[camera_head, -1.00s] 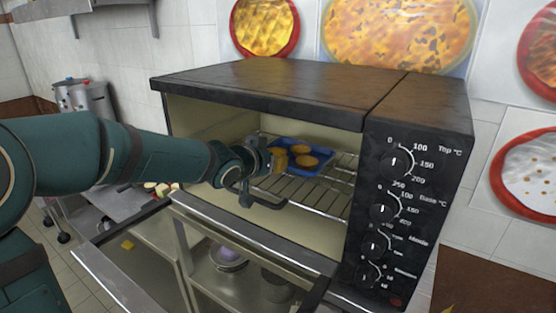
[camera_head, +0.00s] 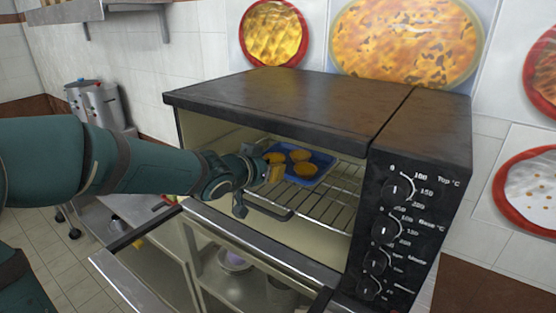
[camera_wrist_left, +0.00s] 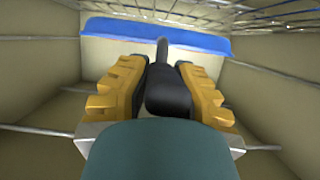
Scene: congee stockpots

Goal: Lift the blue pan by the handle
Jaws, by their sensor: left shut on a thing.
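The blue pan (camera_head: 325,163) is inside the open oven, at the wire rack, with golden round baked pieces (camera_head: 305,170) in it. I cannot tell whether it rests on the rack or is slightly clear of it. My left gripper (camera_head: 272,173) reaches in from the left and is at the pan's near left side. In the left wrist view, its yellow-padded fingers (camera_wrist_left: 160,67) are shut on the pan's dark handle (camera_wrist_left: 163,50). The blue edge of the pan (camera_wrist_left: 120,28) lies just ahead. My right gripper is not in view.
The oven (camera_head: 290,100) has its roof close above my left gripper and a panel of knobs (camera_head: 397,190) at the right. The wire rack (camera_head: 325,205) is bare to the right of the pan. The lowered glass door (camera_head: 150,265) lies below my arm.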

